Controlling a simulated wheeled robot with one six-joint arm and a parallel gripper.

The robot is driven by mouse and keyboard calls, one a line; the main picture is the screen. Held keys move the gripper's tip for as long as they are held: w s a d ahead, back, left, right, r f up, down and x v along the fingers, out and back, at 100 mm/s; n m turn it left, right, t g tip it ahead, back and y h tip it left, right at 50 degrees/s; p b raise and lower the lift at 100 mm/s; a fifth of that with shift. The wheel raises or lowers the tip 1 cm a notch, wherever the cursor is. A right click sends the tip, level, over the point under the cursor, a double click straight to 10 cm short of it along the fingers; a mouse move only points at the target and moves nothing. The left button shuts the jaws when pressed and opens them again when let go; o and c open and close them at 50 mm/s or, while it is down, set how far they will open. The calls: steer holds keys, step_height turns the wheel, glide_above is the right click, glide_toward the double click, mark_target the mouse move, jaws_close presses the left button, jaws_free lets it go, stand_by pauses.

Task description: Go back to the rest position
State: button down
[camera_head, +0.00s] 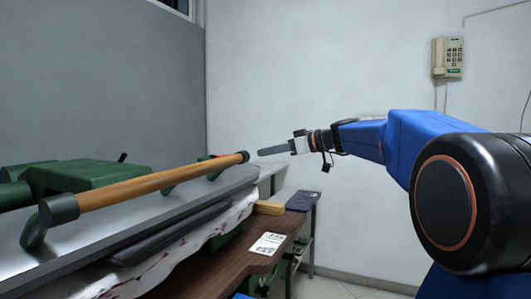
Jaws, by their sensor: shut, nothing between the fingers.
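My blue and black arm reaches in from the right side of the head view. My gripper (272,150) is at its end, pointing left, with its grey fingers together and nothing held. It is in the air, just right of the black end of a wooden handle bar (160,184) in the picture. I cannot tell the exact gap between them.
A pressing machine with a green cover (92,176) and a grey metal plate (130,222) fills the left. Below it are cloth and a brown wooden table (203,268) with a paper label (268,244).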

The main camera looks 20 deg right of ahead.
steer(key=s+a+f+m+g+h, duration=0.2)
steer(key=s+a+f, duration=0.2)
steer(key=s+f, duration=0.55)
steer(key=s+a+f+m+g+h, duration=0.2)
steer(key=s+a+f+h, duration=0.15)
steer(key=s+f, duration=0.55)
steer(key=s+d+f+m+g+h, duration=0.1)
steer(key=s+d+f+m+h, duration=0.1)
steer(key=s+f, duration=0.7)
steer(key=s+d+f+m+g+h, duration=0.1)
steer(key=s+d+f+m+h, duration=0.2)
steer(key=s+f, duration=0.7)
steer(key=s, duration=0.2)
steer(key=shift+s+d, duration=0.3)
steer(key=shift+s, duration=0.05)
